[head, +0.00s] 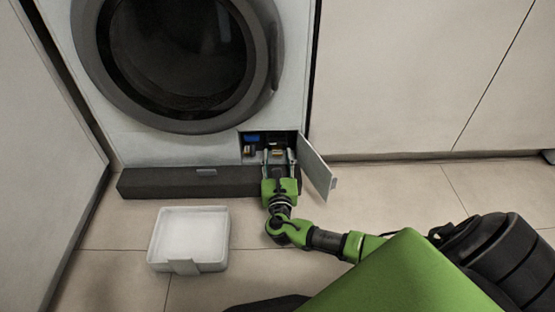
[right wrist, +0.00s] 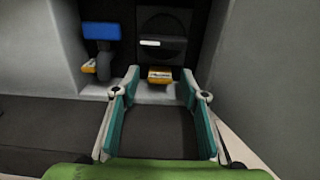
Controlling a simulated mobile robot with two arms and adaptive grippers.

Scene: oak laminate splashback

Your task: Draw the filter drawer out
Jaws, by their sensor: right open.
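The white washing machine (head: 150,148) has an open service compartment at its lower right, and its hatch door (head: 316,168) stands swung out to the right. In the right wrist view, a dark filter front (right wrist: 163,25) with a round outline and a white bar sits inside the compartment. An orange tab (right wrist: 160,73) sticks out at its bottom. My right gripper (head: 278,156) is at the compartment's mouth. In the right wrist view, its open fingers (right wrist: 160,84) stand either side of the orange tab, with nothing visibly gripped. My left gripper is out of view.
Left of the filter are a blue block (right wrist: 101,31), a grey hose (right wrist: 103,67) and a second orange piece (right wrist: 89,68). A dark plinth strip (head: 150,184) lies before the machine. A white tray (head: 184,268) rests on the tiles.

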